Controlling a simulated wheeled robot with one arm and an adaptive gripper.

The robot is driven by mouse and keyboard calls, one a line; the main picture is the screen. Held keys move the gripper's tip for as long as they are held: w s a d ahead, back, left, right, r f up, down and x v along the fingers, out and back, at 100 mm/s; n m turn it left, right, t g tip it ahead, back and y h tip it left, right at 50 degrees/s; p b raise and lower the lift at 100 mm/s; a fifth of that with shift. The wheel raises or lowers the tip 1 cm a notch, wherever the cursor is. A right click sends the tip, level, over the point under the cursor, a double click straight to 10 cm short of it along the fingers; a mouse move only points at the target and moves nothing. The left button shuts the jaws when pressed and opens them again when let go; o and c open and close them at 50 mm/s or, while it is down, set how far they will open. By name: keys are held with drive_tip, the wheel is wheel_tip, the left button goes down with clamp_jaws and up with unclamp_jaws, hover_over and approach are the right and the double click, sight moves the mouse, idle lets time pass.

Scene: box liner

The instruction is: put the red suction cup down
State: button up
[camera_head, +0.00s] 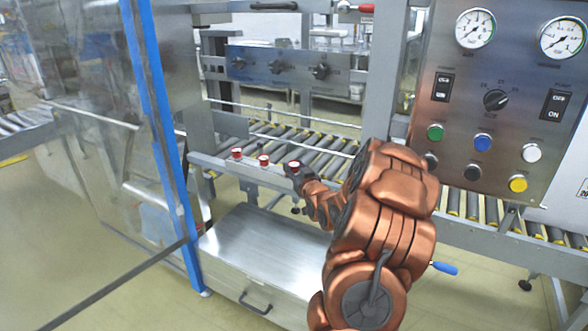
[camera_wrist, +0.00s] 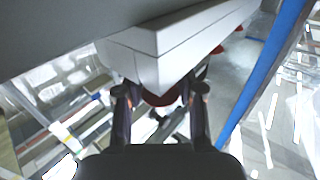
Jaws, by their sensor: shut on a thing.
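The red suction cup (camera_head: 294,164) is at the right end of a row of red cups on the grey rail in the head view. My gripper (camera_head: 297,172) is around it at the rail. In the wrist view my gripper (camera_wrist: 161,93) has one finger on each side of the red suction cup (camera_wrist: 160,98) and is shut on it. The pale rail end hides part of the cup there. I cannot tell whether the cup touches the rail.
Two more red cups, one at the left (camera_head: 237,152) and one in the middle (camera_head: 263,159), sit along the grey rail (camera_head: 215,162). A metal box (camera_head: 265,250) stands below. A blue-edged clear door (camera_head: 160,120) is at left, a roller conveyor (camera_head: 300,143) behind, and a control panel (camera_head: 490,110) at right.

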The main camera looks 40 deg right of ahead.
drive_tip(key=shift+f, duration=0.3)
drive_tip(key=o, duration=1.1)
drive_tip(key=shift+o, duration=0.2)
drive_tip(key=shift+r, duration=0.1)
drive_tip(key=shift+r+p, duration=0.3)
drive_tip(key=shift+r, duration=0.15)
drive_tip(key=b+v, duration=0.9)
drive_tip(key=v, duration=0.3)
drive_tip(key=shift+f, duration=0.2)
